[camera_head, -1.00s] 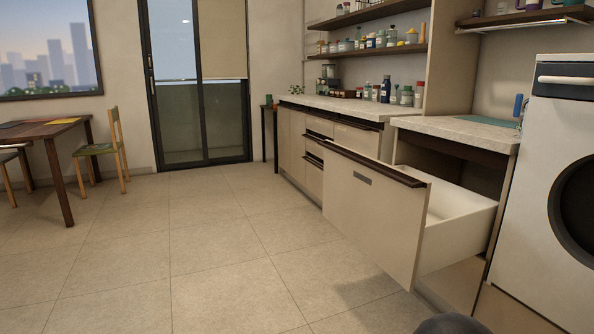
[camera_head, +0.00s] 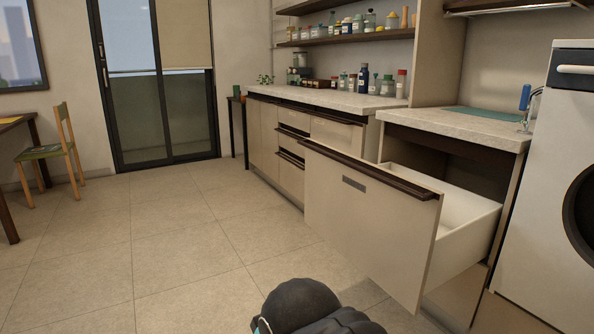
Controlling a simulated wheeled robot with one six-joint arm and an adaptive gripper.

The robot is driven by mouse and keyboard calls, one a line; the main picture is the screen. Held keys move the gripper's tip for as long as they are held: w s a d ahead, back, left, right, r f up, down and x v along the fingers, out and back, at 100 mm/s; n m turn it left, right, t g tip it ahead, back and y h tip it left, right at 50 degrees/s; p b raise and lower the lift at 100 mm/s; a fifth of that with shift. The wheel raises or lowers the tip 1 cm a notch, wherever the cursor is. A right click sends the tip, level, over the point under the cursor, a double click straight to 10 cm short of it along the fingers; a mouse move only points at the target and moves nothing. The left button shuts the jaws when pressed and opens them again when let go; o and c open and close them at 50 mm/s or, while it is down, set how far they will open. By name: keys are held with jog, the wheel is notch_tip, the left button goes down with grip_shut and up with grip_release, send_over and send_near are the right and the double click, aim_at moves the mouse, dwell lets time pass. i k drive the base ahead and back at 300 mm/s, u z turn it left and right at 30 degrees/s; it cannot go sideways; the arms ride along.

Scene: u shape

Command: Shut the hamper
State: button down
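The hamper (camera_head: 365,217) is a large beige pull-out drawer under the counter on the right. It stands far out of its cabinet, with its white inner side wall (camera_head: 467,240) and part of its open top showing. Its tall front panel carries a dark handle strip along the top edge and a small dark label plate. A dark rounded part of my arm shows at the bottom middle, in front of the hamper in the picture. My gripper's fingers are not in view.
A white washing machine (camera_head: 543,250) stands right of the hamper. A counter (camera_head: 330,101) with drawers and bottles runs behind it. A chair (camera_head: 50,152) and table edge stand at the far left. The tiled floor (camera_head: 160,240) left of the hamper is clear.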

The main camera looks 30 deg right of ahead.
aim_at(387, 219)
jog(key=z, duration=0.3)
jog(key=i, duration=0.65)
jog(key=z, duration=1.05)
jog(key=i, duration=0.4)
jog(key=z, duration=0.45)
